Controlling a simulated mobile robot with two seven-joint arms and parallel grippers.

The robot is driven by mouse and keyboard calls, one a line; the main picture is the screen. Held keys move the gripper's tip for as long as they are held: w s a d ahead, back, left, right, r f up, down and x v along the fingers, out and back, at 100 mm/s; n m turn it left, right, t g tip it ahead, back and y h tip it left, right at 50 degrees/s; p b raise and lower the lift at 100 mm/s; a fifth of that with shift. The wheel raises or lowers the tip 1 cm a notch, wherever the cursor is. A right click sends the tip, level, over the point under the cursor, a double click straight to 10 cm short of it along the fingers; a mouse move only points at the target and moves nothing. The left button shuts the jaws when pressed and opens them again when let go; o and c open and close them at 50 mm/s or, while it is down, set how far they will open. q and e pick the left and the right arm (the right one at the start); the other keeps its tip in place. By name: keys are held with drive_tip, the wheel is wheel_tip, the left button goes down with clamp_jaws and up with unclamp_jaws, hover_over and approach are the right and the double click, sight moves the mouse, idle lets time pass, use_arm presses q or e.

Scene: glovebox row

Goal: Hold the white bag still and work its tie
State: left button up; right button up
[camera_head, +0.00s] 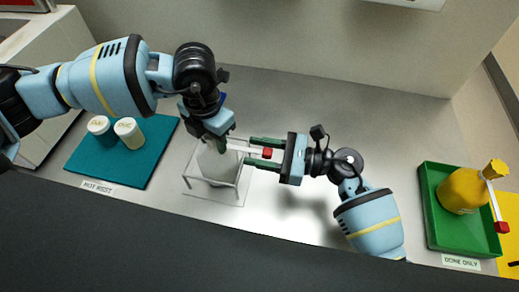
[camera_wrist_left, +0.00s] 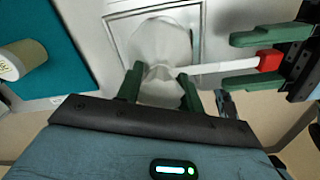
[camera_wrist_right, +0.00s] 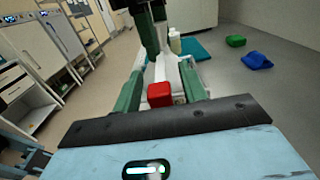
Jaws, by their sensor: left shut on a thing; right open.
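The white bag (camera_head: 216,168) stands upright inside a pale open frame (camera_head: 241,187); it also shows in the left wrist view (camera_wrist_left: 150,42). My left gripper (camera_wrist_left: 162,84) is shut on the bag's gathered neck. The tie is a white strip (camera_wrist_left: 222,67) running sideways from the neck to a red end (camera_wrist_left: 269,60). My right gripper (camera_head: 266,153) is open, with one green finger on each side of the red end. In the right wrist view the red end (camera_wrist_right: 160,95) sits between the fingers, with gaps beside it. The left gripper partly hides the neck in the head view.
A teal mat (camera_head: 98,163) at the left carries two white-capped bottles (camera_head: 129,132). A green tray (camera_head: 440,232) at the right holds a yellow bag (camera_head: 462,190) with its own red-ended white strip. A dark front edge (camera_head: 200,240) crosses below.

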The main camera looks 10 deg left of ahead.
clamp_jaws()
drive_tip(key=shift+a, duration=1.35)
unclamp_jaws()
drive_tip(key=shift+d, duration=0.15)
drive_tip(key=d, duration=1.2)
